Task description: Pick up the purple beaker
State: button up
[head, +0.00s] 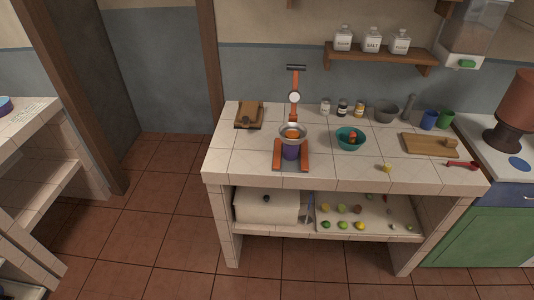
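The purple beaker (291,152) stands on the tiled counter (240,160), low in an orange press-like device (294,110). It sits under the device's metal bowl (292,129) and between its orange base parts. The bowl hides the beaker's top, so its rim cannot be seen. Something orange lies in the bowl. My gripper is not in view.
A teal bowl (350,138) with reddish contents stands right of the device. A wooden item (249,115) lies at the back left. A small yellow item (387,167) is near the front edge. A cutting board (425,145) and blue and green cups (429,120) are farther right.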

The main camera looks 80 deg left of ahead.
aim_at(289, 152)
jog(key=k, duration=1.2)
jog(key=u, duration=2.2)
jog(key=i, duration=0.7)
jog(key=u, duration=0.15)
